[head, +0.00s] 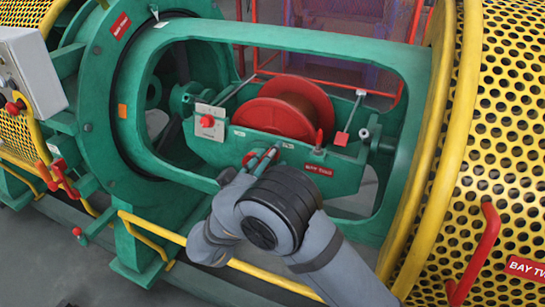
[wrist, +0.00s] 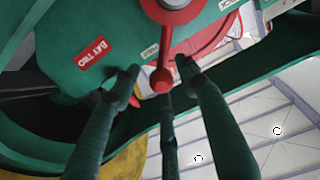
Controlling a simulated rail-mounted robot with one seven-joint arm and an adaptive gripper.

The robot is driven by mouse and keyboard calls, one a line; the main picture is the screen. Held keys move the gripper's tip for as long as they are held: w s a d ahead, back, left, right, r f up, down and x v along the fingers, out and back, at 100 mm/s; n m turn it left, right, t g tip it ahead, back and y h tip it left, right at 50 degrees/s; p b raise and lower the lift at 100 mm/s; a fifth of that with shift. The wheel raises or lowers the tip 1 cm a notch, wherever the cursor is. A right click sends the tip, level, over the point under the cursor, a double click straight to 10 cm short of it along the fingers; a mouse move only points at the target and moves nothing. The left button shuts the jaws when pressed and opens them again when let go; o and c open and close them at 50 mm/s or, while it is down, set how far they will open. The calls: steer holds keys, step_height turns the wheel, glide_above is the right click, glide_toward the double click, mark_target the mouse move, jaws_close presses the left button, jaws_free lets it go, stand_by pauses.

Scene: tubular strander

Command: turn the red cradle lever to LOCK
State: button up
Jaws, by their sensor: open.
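The red cradle lever shows in the wrist view (wrist: 172,45) with a round hub at the top and an arm ending in a ball knob, pointing down the picture. In the head view its red part (head: 248,158) shows on the green cradle's front face, largely hidden by my gripper. My gripper (head: 263,160) is at this face. In the wrist view its dark green fingers (wrist: 158,78) are spread around the knob, with gaps on both sides; contact cannot be told. A small pale label (wrist: 150,51) sits beside the lever, and another lies at the top edge; their words are hard to read.
A red reel (head: 285,105) sits behind. The green frame (head: 290,38) surrounds the cradle, and a yellow perforated guard (head: 505,140) stands at the right. A red knob (head: 207,121) is on the left.

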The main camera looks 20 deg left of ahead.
steer(key=shift+w, duration=0.45)
steer(key=shift+s, duration=0.1)
jaws_close()
steer(key=shift+f, duration=0.1)
stand_by(0.4)
